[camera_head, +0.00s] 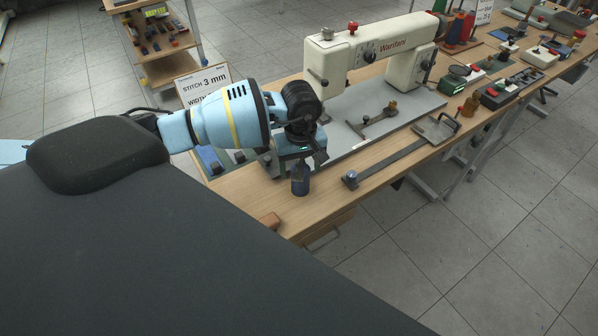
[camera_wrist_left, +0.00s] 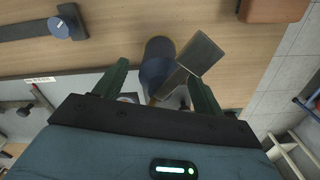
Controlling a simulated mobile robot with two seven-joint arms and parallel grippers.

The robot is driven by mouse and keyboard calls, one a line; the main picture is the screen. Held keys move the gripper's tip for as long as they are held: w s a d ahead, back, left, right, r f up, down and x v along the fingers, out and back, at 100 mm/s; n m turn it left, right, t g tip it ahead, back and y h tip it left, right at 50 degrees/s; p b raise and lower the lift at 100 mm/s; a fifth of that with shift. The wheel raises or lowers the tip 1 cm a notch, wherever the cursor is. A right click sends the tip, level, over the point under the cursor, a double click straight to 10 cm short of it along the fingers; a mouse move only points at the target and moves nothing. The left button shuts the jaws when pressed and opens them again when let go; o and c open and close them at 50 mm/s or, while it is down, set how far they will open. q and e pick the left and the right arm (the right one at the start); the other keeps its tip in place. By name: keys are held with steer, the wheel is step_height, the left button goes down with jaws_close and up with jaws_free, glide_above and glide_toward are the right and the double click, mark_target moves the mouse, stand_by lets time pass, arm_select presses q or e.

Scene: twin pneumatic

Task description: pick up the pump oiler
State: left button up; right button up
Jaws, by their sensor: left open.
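The pump oiler, a dark blue can (camera_head: 300,182), stands on the wooden table near its front edge, just under my left gripper (camera_head: 304,150). In the left wrist view the blue can (camera_wrist_left: 156,62) shows between the two dark green fingers of my left gripper (camera_wrist_left: 157,70), with a flat grey metal piece beside it on the right. The fingers are apart, one on each side. I cannot tell whether either touches it. My right gripper is not in view.
A cream sewing machine (camera_head: 375,48) stands on a grey bed plate behind. A flat metal bar with a blue knob (camera_head: 351,178) lies to the right. A brown block (camera_head: 270,220) sits at the table edge. A stitch sign (camera_head: 203,83) stands behind my arm.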

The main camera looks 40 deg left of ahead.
arm_select(q)
steer(key=shift+f, duration=0.65)
steer(key=c, duration=1.3)
steer(key=shift+r, duration=0.1)
steer(key=shift+c, duration=0.2)
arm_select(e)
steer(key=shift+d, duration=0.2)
arm_select(q)
steer(key=shift+r, duration=0.55)
step_height(320, 180, up, 2)
steer(key=shift+r, duration=0.15)
steer(key=s+d+r+b, duration=0.1)
steer(key=s+d, duration=0.9)
steer(key=s, duration=0.2)
steer(key=shift+s+r, duration=0.25)
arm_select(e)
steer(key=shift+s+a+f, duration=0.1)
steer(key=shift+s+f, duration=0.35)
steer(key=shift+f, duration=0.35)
